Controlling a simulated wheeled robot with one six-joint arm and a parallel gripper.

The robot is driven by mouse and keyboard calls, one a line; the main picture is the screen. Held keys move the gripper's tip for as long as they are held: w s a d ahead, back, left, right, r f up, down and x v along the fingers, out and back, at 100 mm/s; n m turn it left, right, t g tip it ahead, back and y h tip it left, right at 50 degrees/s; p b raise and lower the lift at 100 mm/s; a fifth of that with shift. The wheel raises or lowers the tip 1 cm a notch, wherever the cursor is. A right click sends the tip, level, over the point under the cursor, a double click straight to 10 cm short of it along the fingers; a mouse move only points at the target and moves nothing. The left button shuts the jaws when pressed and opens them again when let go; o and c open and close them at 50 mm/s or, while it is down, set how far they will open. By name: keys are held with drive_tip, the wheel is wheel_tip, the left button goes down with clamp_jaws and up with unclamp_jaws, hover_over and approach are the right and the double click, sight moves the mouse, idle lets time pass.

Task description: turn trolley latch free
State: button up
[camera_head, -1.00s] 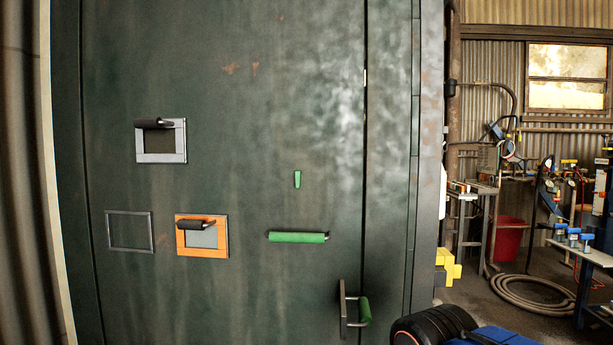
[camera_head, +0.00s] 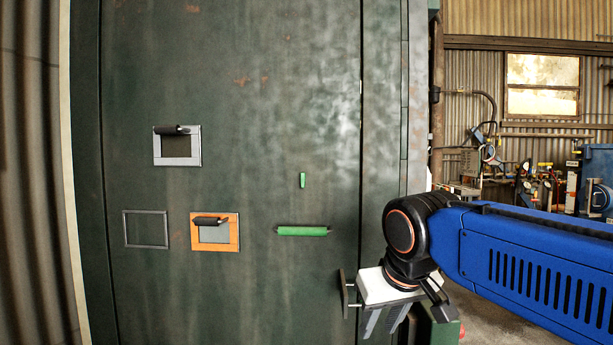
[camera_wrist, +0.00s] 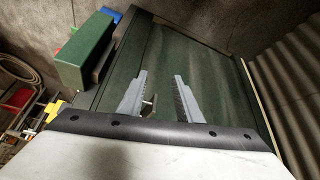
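A large dark green door panel (camera_head: 260,90) faces me. Low at its right edge is a dark upright bracket (camera_head: 344,292); the green grip beside it is hidden behind my gripper (camera_head: 384,320). I cannot tell for certain which fitting is the trolley latch. In the wrist view my gripper (camera_wrist: 159,76) is open, its two grey toothed fingers apart over a dark green surface (camera_wrist: 215,70). A small metal piece (camera_wrist: 148,104) shows between the fingers, close to the left one; contact cannot be made out. A green block (camera_wrist: 85,50) is left of the fingers.
The door carries a green horizontal bar (camera_head: 302,231), a small green tab (camera_head: 303,180), a grey frame with a dark handle (camera_head: 180,146), an orange frame (camera_head: 236,236) and an empty frame (camera_head: 146,229). Corrugated wall (camera_head: 30,150) stands at left; a cluttered workshop lies at right.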

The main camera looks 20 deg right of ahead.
drive_tip(key=w+a+r+m, duration=0.1)
drive_tip(key=w+r, duration=0.4)
drive_tip(key=r, duration=0.3)
drive_tip(key=w+a+r+t, duration=0.1)
drive_tip(key=w+a+r, duration=0.1)
drive_tip(key=w+r, duration=0.35)
drive_tip(key=w+a+r+m, duration=0.1)
drive_tip(key=w+r, duration=0.2)
drive_tip(key=r, duration=0.6)
drive_tip(key=m+t+h, duration=0.1)
drive_tip(key=m+t, duration=0.1)
approach(303, 173)
drive_tip(key=x, duration=1)
drive_tip(key=shift+w+f, duration=0.2)
drive_tip(key=shift+c, duration=0.6)
clamp_jaws()
